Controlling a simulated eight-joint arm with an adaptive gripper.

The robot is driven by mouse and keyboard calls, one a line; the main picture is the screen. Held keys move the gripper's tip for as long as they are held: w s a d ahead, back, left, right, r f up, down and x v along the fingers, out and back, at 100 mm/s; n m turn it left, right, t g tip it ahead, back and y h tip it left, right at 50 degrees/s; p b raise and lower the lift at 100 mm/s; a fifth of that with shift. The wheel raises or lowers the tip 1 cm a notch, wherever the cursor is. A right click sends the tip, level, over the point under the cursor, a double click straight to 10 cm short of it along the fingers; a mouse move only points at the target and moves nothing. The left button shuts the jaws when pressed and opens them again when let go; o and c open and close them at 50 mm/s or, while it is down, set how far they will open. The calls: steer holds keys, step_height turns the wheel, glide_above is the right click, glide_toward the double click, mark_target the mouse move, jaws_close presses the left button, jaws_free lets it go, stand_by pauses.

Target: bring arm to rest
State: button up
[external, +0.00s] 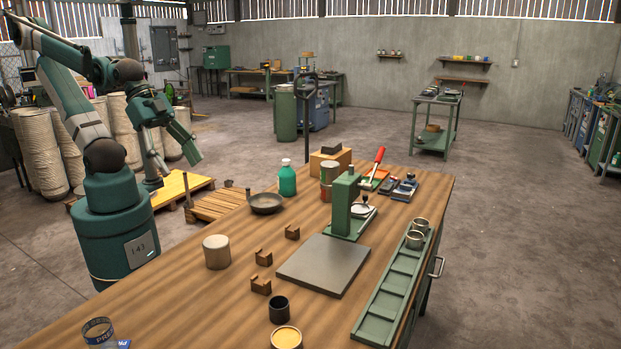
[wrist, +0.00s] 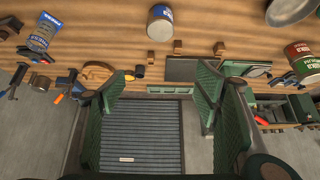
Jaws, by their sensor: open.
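My arm stands at the left in the external view, its green base beside the wooden workbench (external: 200,285). The arm is raised and bent, with its wrist hanging down. My gripper (external: 178,165) is left of the bench and apart from everything on it. In the wrist view my gripper (wrist: 160,88) has its two green fingers spread wide, with nothing held between them. A dark shallow bowl (external: 266,203) sits on the bench's far left part, to the right of the gripper in the picture.
The bench carries a green bottle (external: 287,178), a green press (external: 345,205), a grey plate (external: 323,264), a pale can (external: 216,252), small brown blocks (external: 264,258) and a green tray (external: 395,290). A yellow pallet (external: 180,187) lies behind my arm.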

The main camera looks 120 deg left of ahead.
steer(key=shift+f+b, duration=1)
steer(key=shift+f, duration=0.4)
